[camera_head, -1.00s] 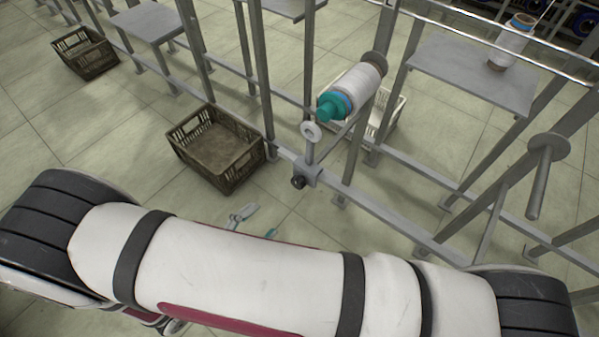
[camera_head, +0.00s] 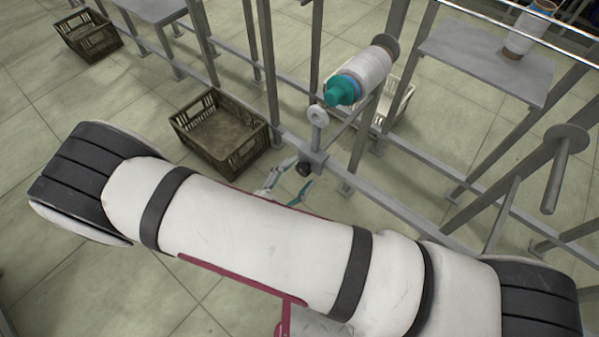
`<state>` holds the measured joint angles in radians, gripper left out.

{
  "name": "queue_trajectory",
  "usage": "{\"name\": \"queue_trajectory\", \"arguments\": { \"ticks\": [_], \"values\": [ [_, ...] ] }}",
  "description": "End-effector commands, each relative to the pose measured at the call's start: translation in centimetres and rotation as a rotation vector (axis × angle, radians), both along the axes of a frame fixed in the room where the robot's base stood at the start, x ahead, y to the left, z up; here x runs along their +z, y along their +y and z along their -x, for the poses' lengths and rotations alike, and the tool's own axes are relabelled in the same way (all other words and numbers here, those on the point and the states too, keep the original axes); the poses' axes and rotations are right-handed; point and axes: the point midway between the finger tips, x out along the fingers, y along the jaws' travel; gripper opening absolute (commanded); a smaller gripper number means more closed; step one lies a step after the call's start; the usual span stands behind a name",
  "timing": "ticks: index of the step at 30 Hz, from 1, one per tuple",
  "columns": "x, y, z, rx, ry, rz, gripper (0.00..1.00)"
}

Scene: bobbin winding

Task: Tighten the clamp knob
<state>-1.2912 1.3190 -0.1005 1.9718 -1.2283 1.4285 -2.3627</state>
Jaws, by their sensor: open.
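The clamp knob (camera_head: 303,169) is a small dark round knob on the near side of a grey clamp block (camera_head: 314,157), low on the frame's rail. A short post with a pale ring (camera_head: 318,116) rises from the block. My gripper (camera_head: 297,174) is open, with one pale and teal finger to the left of the knob and the other just below and right of it. I cannot tell whether either finger touches the knob. My white arm hides the rest of the gripper.
A bobbin with white thread and a teal end (camera_head: 365,72) sits on a spindle above the clamp. A brown crate (camera_head: 220,130) stands on the floor to the left, and a white crate (camera_head: 402,97) behind the posts. An empty spindle (camera_head: 556,175) juts out at right.

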Motion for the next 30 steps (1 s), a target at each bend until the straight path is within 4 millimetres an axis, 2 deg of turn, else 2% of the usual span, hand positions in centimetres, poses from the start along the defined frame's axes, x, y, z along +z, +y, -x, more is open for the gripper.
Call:
{"name": "queue_trajectory", "arguments": {
  "ticks": [4, 13, 14, 18, 20, 30],
  "values": [
    [0.01, -0.62, -0.77, -0.002, -0.001, -0.002, 0.54],
    [0.03, -0.73, -0.92, -0.001, -0.001, -0.002, 0.54],
    [0.02, -0.72, -0.91, -0.001, -0.001, -0.002, 0.50],
    [0.03, -0.72, -0.90, -0.001, 0.000, -0.001, 0.18],
    [0.02, -0.71, -0.90, -0.001, 0.000, -0.001, 0.06],
    [0.02, -0.72, -0.90, -0.001, -0.020, -0.026, 0.06]
  ]
}}
